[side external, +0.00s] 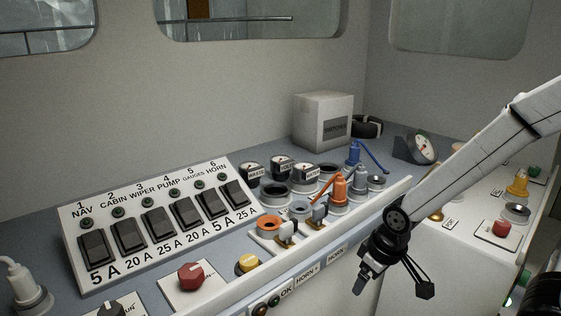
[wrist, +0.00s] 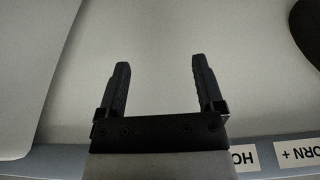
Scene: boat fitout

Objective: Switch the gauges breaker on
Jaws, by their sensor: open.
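The gauges breaker (side external: 210,203) is the dark rocker under label 5 on the white sloped breaker panel (side external: 70,232), marked 5 A. It sits between the pump breaker (side external: 186,212) and the horn breaker (side external: 235,193). A small dark green lamp (side external: 198,184) is above it. I cannot tell its rocker position from here. My gripper (side external: 393,284) is open and empty, in front of the console's edge, well to the right of the panel and lower. In the wrist view its two fingers (wrist: 160,68) are apart with nothing between them; the breaker is not in that view.
A red knob (side external: 191,276), a yellow button (side external: 248,263) and orange and blue connectors (side external: 339,187) stand on the console between panel and gripper. Round gauges (side external: 282,168) and a grey box (side external: 322,120) are behind. The raised white front ledge (side external: 385,200) lies beside my arm.

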